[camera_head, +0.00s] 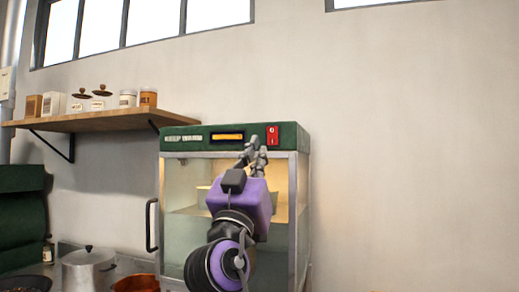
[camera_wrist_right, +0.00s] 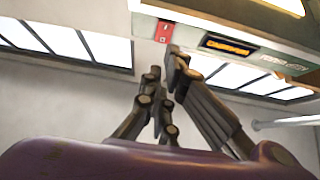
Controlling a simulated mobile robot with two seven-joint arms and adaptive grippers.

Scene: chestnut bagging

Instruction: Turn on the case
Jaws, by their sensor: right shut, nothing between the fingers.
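The case (camera_head: 303,215) is a glass-fronted cabinet with a green top panel and a black handle on its left side. Its red switch (camera_head: 272,135) is on the right of the panel, beside an amber display (camera_head: 227,137). The inside looks warmly lit. My right gripper (camera_head: 258,148) is shut and empty, in front of the panel, just below and left of the switch. In the right wrist view the switch (camera_wrist_right: 164,32) is just beyond the fingertips (camera_wrist_right: 173,62). I cannot tell whether they touch it. My left gripper is not in view.
A wooden shelf (camera_head: 100,122) with jars and canisters is on the wall at left. A metal pot (camera_head: 88,270), a copper-coloured pan (camera_head: 136,284) and a dark pan (camera_head: 25,284) stand at lower left. The space right of the case is clear wall.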

